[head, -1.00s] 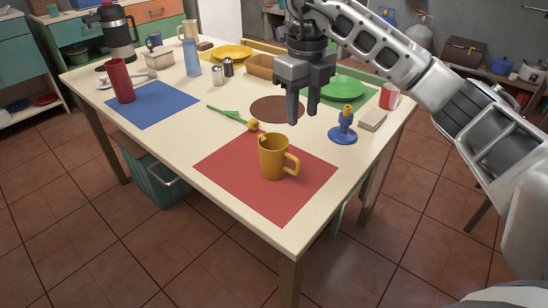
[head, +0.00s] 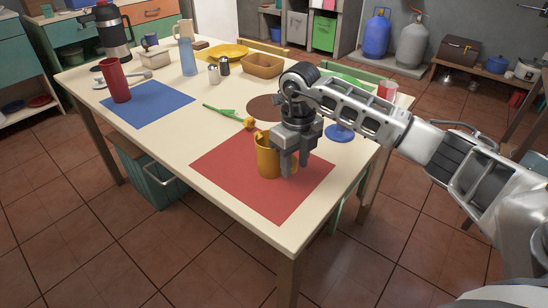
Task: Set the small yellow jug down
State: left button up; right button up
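The small yellow jug (head: 266,158) stands upright on the red mat (head: 238,187) near the front corner of the table. My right gripper (head: 295,166) points down at the jug's right side, where the handle is. Its fingers hide most of the handle, and I cannot tell whether they are closed on it or only around it. My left gripper is not in view.
A blue candlestick-like stand (head: 341,132), partly hidden, is behind my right gripper. A yellow flower with a green stem (head: 232,115) lies behind the jug. A blue mat (head: 148,103) with a red cup (head: 115,80) is at the left. The red mat's front is clear.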

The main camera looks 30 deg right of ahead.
jog(key=shift+f, duration=0.25)
grip_shut()
jog(key=shift+r, duration=0.1)
